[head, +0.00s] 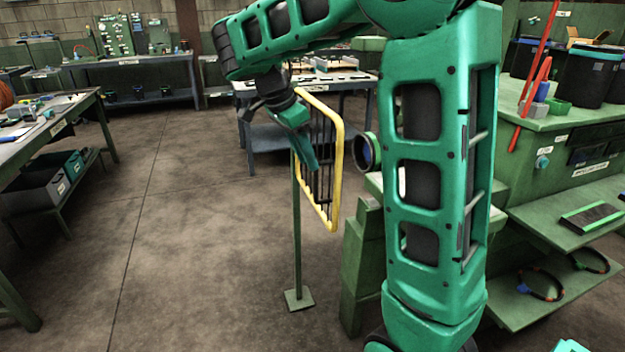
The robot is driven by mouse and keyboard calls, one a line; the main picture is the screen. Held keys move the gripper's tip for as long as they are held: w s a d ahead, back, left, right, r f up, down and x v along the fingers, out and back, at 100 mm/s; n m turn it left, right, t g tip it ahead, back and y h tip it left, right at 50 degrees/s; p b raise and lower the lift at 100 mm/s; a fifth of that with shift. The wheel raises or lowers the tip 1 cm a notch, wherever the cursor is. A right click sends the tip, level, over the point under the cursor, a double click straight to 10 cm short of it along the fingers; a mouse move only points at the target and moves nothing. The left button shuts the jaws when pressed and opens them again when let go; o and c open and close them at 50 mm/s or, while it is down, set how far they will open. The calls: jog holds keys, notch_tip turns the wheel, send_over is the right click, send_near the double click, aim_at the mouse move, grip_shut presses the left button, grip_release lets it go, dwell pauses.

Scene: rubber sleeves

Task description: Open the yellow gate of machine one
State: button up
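The yellow gate (338,165), a yellow tube frame with dark upright bars, stands at the middle of the head view. A thin green post (297,230) on a square foot stands at its left side. My gripper (311,162) points down in front of the gate's upper left part and overlaps it in the picture. I cannot tell whether it touches the gate. Its fingers look close together, but their gap is not clear. A green machine body (357,265) stands right of the gate, partly hidden by my arm. I cannot read which machine it is.
A green bench (575,125) with shelves, bins and red rods stands at the right. A dark-legged table (262,135) stands behind the gate. The floor left of the post is clear.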

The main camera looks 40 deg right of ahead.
send_over(315, 198)
jog(key=f, duration=0.7)
jog(key=shift+w+d+f, duration=0.1)
jog(key=shift+w+d, duration=0.2)
jog(key=shift+a, duration=0.1)
grip_shut()
